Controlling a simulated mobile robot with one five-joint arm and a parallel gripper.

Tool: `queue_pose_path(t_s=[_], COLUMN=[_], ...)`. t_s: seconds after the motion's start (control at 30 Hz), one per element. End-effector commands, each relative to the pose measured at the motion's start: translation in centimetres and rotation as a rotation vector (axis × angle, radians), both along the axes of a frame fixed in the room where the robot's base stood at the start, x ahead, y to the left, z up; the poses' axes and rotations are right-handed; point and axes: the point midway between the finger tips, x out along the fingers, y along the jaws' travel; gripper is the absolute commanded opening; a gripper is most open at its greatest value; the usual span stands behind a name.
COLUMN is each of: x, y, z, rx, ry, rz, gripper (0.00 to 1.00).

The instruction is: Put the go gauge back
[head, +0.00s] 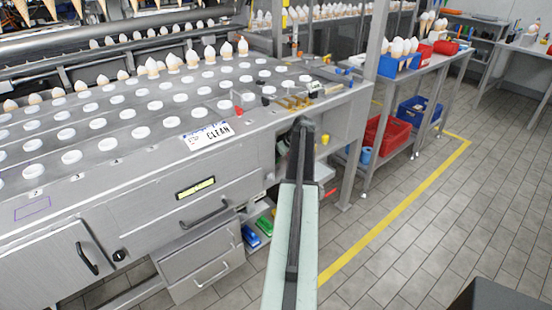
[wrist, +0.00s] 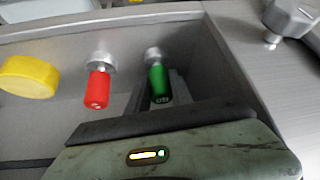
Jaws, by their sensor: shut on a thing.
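The go gauge (wrist: 158,84) has a green handle with faint, upside-down lettering and a round metal head. In the wrist view it sits between the two narrow grey fingers of my gripper (wrist: 160,98), which is shut on it. Its head is near the upper wall of a grey metal recess (wrist: 225,65). I cannot tell whether the gauge touches the recess. A similar red-handled gauge (wrist: 97,88) is to its left, apart from my fingers. In the head view my arm's dark end covers the gripper and the green gauge.
A yellow round piece (wrist: 28,77) lies left of the red gauge. In the head view the steel machine (head: 130,180) carries rows of white discs and a CLEAN sign (head: 208,136). Floor is open at right.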

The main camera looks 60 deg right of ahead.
Motion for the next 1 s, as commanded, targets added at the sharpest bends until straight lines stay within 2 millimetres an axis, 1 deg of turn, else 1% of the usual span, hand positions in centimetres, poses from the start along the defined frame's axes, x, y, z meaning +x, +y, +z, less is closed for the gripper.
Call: queue_pose_path(t_s=[0.1, 0.23, 0.27, 0.3, 0.33, 0.6, 0.67, 0.73, 0.87, 0.93, 0.97, 1.0], x=[0.0, 0.0, 0.0, 0.0, 0.0, 0.1, 0.1, -0.2, -1.7, -2.7, -3.5, -4.8], y=[0.0, 0.1, 0.1, 0.1, 0.1, 0.1, 0.1, 0.2, 0.5, 0.7, 0.8, 1.1], z=[0.0, -0.5, -0.3, -0.3, -0.3, -0.2, 0.1, 1.0, 3.8, 5.6, 5.2, 4.4], rx=[-0.001, 0.000, 0.000, 0.000, 0.000, 0.000, 0.000, 0.000, -0.001, -0.001, -0.001, 0.000], ry=[0.000, 0.000, 0.000, 0.000, 0.000, 0.000, 0.000, 0.000, 0.000, 0.000, 0.001, 0.001], rz=[0.001, 0.001, 0.001, 0.001, 0.002, 0.002, 0.002, 0.002, 0.002, 0.002, -0.001, 0.000], gripper=[0.00, 0.00, 0.35, 0.46, 0.48, 0.48, 0.48, 0.48, 0.48, 0.48, 0.48, 0.48])
